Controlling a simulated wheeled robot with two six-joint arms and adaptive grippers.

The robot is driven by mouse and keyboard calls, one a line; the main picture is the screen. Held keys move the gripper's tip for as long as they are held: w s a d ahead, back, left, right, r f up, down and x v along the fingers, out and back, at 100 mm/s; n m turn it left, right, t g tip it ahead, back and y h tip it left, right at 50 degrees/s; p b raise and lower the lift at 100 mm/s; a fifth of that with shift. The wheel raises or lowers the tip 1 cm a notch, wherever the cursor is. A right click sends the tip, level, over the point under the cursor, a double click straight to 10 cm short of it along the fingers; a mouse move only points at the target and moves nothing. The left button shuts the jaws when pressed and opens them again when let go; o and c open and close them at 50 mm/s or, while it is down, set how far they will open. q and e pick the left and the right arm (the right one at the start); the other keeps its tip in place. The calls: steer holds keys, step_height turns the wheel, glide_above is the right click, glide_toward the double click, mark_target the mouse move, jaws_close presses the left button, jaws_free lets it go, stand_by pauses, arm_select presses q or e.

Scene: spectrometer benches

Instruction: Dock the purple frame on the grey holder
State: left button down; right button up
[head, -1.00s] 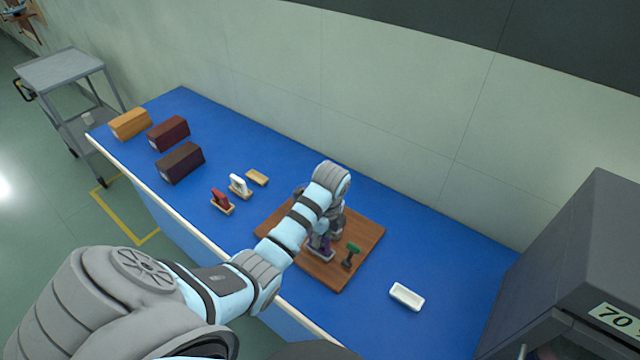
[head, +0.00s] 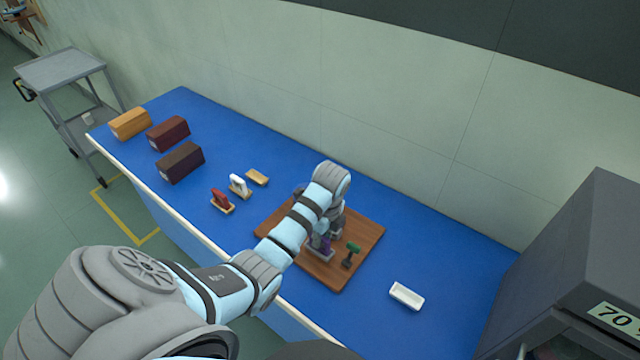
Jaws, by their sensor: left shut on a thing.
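The purple frame (head: 327,244) shows only in part, low under my left arm over the wooden board. My left gripper (head: 329,235) is shut on it, pointing down, and the wrist covers most of it. The grey holder (head: 321,254) is a small pale grey base on the board, right at the frame's lower end. Whether the frame touches the holder or is just above it, I cannot tell. My right gripper is not in view.
The wooden board (head: 370,232) lies on the blue bench. A green-topped stand (head: 351,254) is close right of the frame. A white tray (head: 406,296) lies farther right. Red (head: 222,200) and white (head: 239,185) frames stand in wooden holders to the left. A dark grey machine (head: 590,260) is at right.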

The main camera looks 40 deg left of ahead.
arm_select(q)
steer(key=shift+f, duration=0.55)
steer(key=c, duration=1.9)
jaws_free()
steer(key=shift+c, duration=0.2)
